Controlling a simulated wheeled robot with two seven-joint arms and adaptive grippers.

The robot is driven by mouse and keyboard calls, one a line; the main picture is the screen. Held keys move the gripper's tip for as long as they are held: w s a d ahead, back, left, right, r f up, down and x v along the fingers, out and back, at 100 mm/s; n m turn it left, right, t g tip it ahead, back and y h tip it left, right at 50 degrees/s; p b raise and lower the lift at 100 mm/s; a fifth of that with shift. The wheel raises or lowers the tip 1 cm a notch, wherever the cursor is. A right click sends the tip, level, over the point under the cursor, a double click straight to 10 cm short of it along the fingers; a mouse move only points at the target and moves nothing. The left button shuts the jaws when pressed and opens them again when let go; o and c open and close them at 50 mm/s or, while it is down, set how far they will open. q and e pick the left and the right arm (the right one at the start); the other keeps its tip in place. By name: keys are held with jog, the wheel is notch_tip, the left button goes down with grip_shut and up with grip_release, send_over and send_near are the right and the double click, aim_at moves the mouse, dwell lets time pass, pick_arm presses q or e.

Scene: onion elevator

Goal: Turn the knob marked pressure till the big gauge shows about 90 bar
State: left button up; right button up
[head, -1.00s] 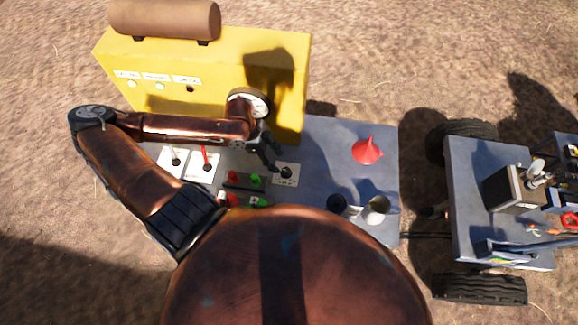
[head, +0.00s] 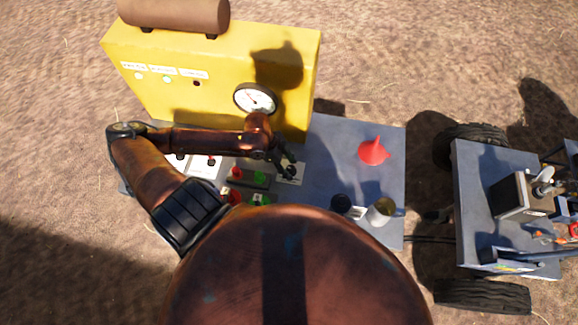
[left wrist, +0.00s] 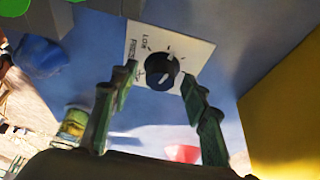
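The pressure knob (left wrist: 161,70) is a black dial with a white mark on a white plate (left wrist: 141,42) lettered "LOW" and, partly readable, "PRESS". My left gripper (left wrist: 158,84) is open, with one finger on each side of the knob in the left wrist view. I cannot tell whether the fingers touch it. In the head view the left gripper (head: 282,161) is at the plate (head: 291,174) and partly hides the knob. The big gauge (head: 255,99) is round and white-faced on the yellow housing. Its figures are too small to read. My right gripper is not in view.
The yellow housing (head: 220,65) stands behind the grey deck (head: 335,150). Red and green buttons (head: 260,178) and a lever plate (head: 204,166) lie left of the knob plate. A trailer (head: 480,200) is farther right.

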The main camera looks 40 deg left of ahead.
pick_arm(q)
jog(key=c, duration=1.1)
jog(key=shift+s+r+n+p, duration=0.1)
jog(key=shift+r+n+p, duration=0.1)
jog(key=shift+n+p, duration=0.5)
jog(key=shift+f+p, duration=0.1)
jog(key=shift+p, duration=0.4)
jog(key=shift+f, duration=0.1)
jog(key=o, duration=1.1)
jog(key=shift+o, duration=0.2)
